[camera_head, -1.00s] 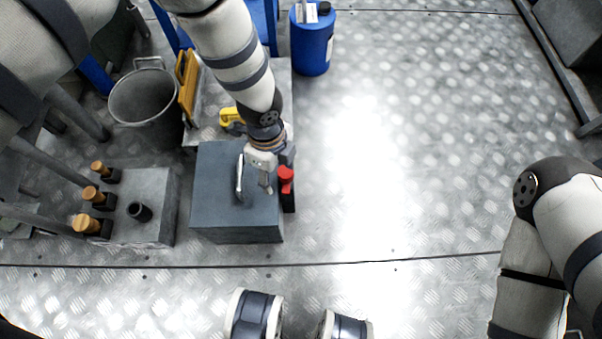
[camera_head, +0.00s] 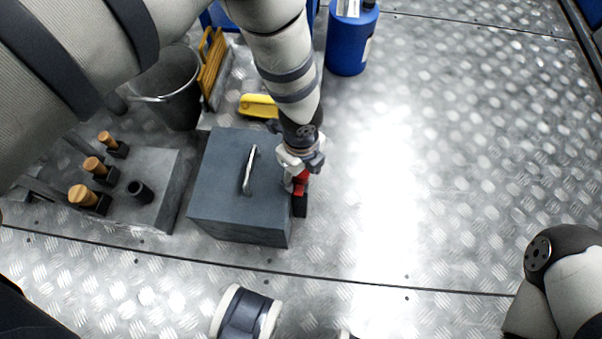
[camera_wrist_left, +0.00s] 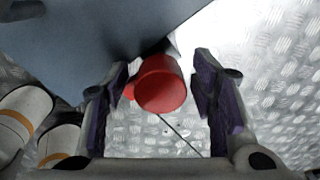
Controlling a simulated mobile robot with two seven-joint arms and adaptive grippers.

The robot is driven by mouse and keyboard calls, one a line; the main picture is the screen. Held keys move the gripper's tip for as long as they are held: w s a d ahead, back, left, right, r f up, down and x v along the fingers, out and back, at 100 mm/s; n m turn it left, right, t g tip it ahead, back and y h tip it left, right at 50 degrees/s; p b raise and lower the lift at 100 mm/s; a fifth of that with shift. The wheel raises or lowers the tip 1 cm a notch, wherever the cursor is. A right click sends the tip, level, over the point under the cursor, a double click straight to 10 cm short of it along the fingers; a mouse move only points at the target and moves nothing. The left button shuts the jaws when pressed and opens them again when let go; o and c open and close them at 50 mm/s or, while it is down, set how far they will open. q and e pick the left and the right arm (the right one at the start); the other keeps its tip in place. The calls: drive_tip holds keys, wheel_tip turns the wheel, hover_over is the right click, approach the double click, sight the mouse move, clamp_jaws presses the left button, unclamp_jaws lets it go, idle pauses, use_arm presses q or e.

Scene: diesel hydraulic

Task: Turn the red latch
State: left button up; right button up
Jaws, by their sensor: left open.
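The red latch (camera_head: 301,181) is on the right side of a dark grey-blue box (camera_head: 225,185). In the left wrist view the latch (camera_wrist_left: 160,85) is a red rounded knob beside the box wall. My left gripper (camera_head: 298,176) is over the latch, and its arm hides part of it in the head view. In the wrist view its two fingers (camera_wrist_left: 162,95) are apart, one on each side of the knob, with a visible gap on the right. My right gripper is out of view; only part of that arm shows at the lower right.
A metal handle (camera_head: 249,170) stands on the box top. Left of the box is a grey block (camera_head: 160,185) with several orange-capped levers. Behind are a grey bucket (camera_head: 172,95), a yellow object (camera_head: 258,106) and a blue canister (camera_head: 348,42). The floor to the right is clear.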

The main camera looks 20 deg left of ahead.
use_arm(q)
drive_tip(key=shift+r, duration=0.1)
drive_tip(key=c, duration=0.9)
drive_tip(key=shift+w+m, duration=0.1)
drive_tip(key=shift+m, duration=0.6)
drive_tip(key=shift+c, duration=0.5)
drive_tip(key=m, duration=0.3)
drive_tip(key=shift+d+m, duration=0.1)
drive_tip(key=shift+m, duration=0.2)
drive_tip(key=shift+c, duration=0.4)
drive_tip(key=m, duration=1.4)
drive_tip(key=o, duration=1)
drive_tip(key=shift+c, duration=0.2)
